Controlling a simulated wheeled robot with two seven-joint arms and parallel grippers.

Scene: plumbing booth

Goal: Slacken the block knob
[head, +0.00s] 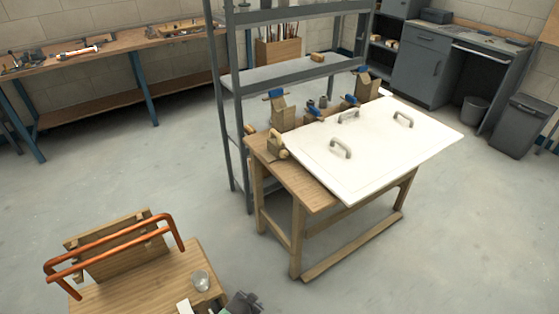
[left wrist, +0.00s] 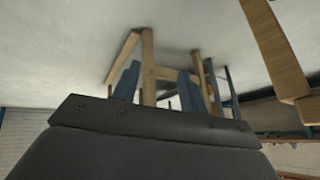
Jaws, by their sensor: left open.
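A small wooden block with a rounded, knob-like part (head: 278,147) sits at the left edge of the wooden worktable (head: 297,184), against the white panel. Other wooden blocks with blue tops stand along the table's back, one at the left (head: 282,110) and one at the right (head: 366,82). I cannot tell for certain which part is the block knob. In the left wrist view my left gripper (left wrist: 158,88) shows two blue fingers spread apart with nothing between them. Wooden legs show beyond them. My right gripper is in neither view.
The white panel (head: 375,150) with several grey handles overhangs the table's right side. A grey shelf rack (head: 280,75) stands behind. Floor between is clear.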

